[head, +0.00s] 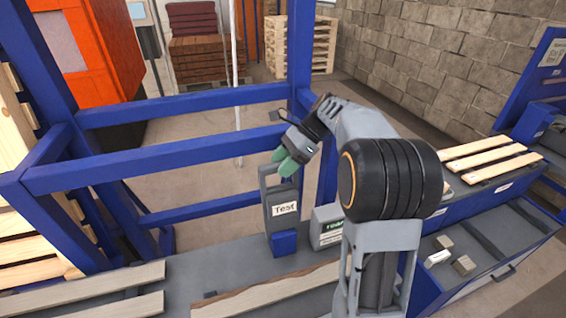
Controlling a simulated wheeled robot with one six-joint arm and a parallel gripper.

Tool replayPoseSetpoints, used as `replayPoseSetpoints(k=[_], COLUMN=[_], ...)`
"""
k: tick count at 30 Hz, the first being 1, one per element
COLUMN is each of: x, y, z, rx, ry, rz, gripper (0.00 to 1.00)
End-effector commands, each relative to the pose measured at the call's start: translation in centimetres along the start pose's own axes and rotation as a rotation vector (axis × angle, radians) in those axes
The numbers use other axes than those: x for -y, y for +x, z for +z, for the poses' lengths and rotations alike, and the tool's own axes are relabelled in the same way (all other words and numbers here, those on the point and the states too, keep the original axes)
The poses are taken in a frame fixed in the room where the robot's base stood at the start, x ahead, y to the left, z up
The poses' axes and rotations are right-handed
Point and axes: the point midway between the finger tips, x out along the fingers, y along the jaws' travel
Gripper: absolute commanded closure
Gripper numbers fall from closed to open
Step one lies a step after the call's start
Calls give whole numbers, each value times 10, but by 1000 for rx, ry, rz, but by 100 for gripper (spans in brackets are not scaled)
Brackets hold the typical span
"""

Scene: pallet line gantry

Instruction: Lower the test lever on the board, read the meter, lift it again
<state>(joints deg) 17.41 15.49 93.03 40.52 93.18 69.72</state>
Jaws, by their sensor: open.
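The grey test board (270,215) stands upright on the grey bench, with a white "Test" label and a blue block at its foot. A grey handle-like frame (265,178) rises at its top; I take this to be the test lever, and it looks raised. My gripper (283,161) has green fingertips and is open at the top of this frame. The fingers partly cover it, and I cannot tell whether they touch it. A small grey box (327,215) with green lettering, perhaps the meter, stands right of the board. My arm partly hides it, and its reading is too small to read.
Blue gantry rails (160,160) run behind and left of the board. Wooden planks (270,290) lie on the bench in front. A blue-sided bench (490,250) with small blocks is at right. An orange cabinet (105,50) and stacked pallets (300,45) stand behind.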

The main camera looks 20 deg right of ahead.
Motion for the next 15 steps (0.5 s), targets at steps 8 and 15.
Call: replayPoseSetpoints(k=[8,15], x=[0,0], y=[0,0], z=[0,0], rx=[0,0], ry=[0,0], rz=[0,0], gripper=[65,88])
